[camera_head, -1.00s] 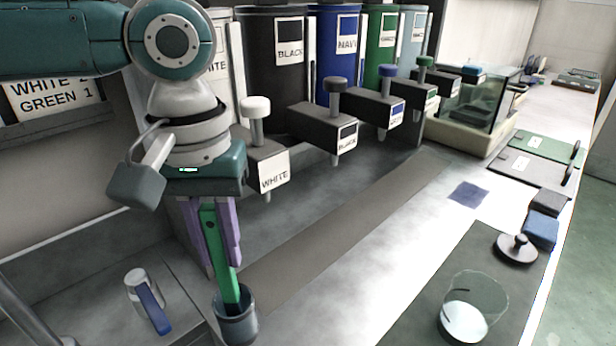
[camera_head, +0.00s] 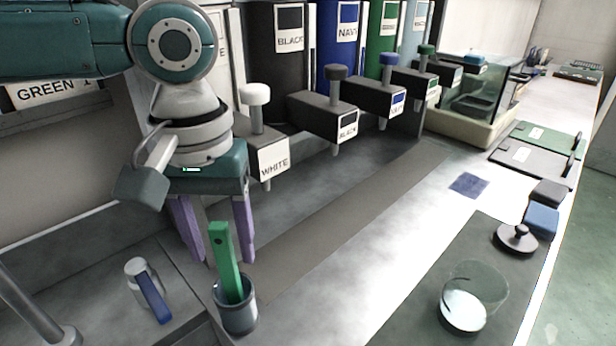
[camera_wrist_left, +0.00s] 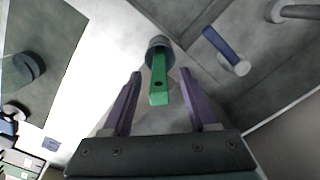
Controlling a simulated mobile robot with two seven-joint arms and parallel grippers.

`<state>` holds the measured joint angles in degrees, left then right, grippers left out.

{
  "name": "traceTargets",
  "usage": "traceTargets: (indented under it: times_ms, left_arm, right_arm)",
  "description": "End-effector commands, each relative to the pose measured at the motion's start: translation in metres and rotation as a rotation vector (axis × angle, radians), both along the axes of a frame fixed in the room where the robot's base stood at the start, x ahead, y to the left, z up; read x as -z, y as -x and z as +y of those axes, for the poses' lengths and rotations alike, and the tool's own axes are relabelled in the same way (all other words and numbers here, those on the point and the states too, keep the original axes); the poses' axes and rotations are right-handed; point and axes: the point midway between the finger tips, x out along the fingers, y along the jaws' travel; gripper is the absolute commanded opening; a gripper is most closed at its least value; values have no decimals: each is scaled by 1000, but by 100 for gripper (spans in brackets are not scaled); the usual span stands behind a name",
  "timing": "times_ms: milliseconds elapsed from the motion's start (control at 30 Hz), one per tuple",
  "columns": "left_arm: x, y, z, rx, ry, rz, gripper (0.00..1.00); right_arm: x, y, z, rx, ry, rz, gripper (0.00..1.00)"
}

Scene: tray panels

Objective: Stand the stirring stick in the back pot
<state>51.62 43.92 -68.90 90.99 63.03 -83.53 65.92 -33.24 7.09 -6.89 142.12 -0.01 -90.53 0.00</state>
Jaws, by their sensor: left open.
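The green stirring stick (camera_head: 227,262) stands leaning slightly in a small grey pot (camera_head: 237,308) at the front left of the counter. My left gripper (camera_head: 222,258) is open, its purple fingers apart above and behind the stick, not gripping it. In the left wrist view the stick (camera_wrist_left: 158,82) rises from the pot (camera_wrist_left: 160,44) between the open fingers (camera_wrist_left: 158,85), with a gap on both sides. Whether this pot is the back pot, I cannot tell. My right gripper is not in view.
A blue-handled white object (camera_head: 148,290) lies left of the pot. The white dispenser tap (camera_head: 265,155) stands close to the right of my left gripper. The middle counter is clear.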

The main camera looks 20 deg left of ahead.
Motion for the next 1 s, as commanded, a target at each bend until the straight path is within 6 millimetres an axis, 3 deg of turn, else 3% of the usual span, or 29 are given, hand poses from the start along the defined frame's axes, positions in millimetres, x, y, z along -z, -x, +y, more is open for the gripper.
traceTargets:
  times_ms: [167,600,767,1000]
  left_arm:
    - [-8,0,0,0,1,-1,59]
    - [-87,-1,0,0,0,-3,59]
    - [-99,0,0,0,1,-1,59]
    - [-100,0,0,0,0,0,59]
  right_arm:
    - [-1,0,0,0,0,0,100]
    - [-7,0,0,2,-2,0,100]
    - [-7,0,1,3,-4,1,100]
    - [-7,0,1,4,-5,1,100]
